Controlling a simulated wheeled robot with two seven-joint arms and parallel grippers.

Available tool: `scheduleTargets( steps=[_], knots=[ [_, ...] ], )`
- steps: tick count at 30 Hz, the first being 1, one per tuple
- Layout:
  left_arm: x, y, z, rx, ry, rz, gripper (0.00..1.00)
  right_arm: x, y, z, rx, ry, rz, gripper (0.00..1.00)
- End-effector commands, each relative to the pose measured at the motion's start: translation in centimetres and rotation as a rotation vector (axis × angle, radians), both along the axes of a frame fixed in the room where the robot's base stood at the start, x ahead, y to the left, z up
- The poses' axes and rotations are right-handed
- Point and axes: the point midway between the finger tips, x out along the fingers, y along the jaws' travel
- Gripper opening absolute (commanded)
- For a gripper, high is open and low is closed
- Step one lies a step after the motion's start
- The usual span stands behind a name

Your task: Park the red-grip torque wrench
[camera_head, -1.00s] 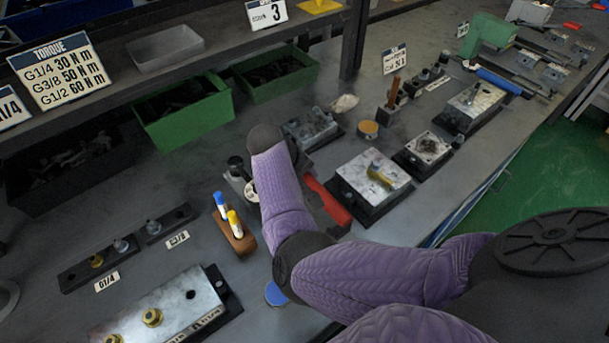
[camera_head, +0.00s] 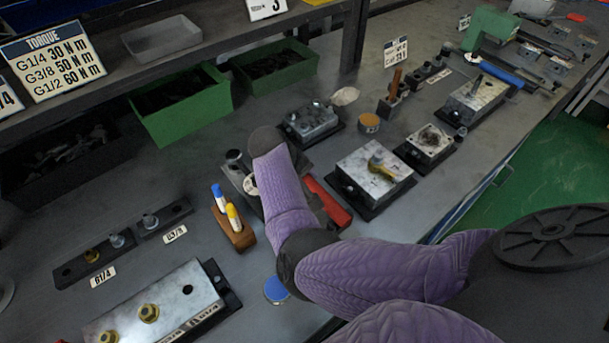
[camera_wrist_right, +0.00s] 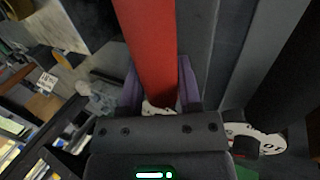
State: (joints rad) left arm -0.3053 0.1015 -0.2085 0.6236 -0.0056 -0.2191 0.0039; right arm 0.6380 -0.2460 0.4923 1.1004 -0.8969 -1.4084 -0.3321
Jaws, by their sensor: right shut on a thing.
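The red-grip torque wrench shows in the head view as a red handle (camera_head: 328,202), partly hidden by my right arm. In the right wrist view its red grip (camera_wrist_right: 150,50) runs between the purple fingers of my right gripper (camera_wrist_right: 160,92), which is shut on it. In the head view my right forearm and wrist hide the fingers and the rest of the wrench. I cannot tell whether the wrench touches anything below. A blue-grip wrench (camera_head: 500,72) lies at the far right of the bench. My left gripper is not in view.
A valve block (camera_head: 372,175) with a yellow handle stands right of the red handle. A wooden holder (camera_head: 234,230) with blue and yellow markers stands left of my arm. A long plate with brass fittings (camera_head: 165,308) is at front left. Green bins (camera_head: 180,110) stand behind.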

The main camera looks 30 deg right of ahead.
Motion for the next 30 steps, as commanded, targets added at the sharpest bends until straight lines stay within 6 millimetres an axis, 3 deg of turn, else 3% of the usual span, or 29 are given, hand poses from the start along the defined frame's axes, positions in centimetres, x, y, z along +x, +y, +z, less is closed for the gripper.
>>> scheduleTargets(
  steps=[11,12,18,25,30],
  knots=[
    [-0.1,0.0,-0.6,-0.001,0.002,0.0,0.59,0.0,0.0,-1.0,-0.002,-0.001,0.0,0.0],
    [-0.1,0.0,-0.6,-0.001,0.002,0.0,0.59,0.0,0.0,-1.0,-0.002,-0.001,0.0,0.46],
    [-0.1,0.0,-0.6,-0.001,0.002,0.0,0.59,0.0,0.0,-0.9,-0.001,-0.001,0.0,0.85],
    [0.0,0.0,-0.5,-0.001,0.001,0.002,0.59,0.0,0.0,-0.9,0.001,0.001,0.0,0.85],
    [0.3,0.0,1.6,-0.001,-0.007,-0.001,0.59,0.0,1.5,2.6,0.001,-0.003,0.001,0.85]
  ],
)
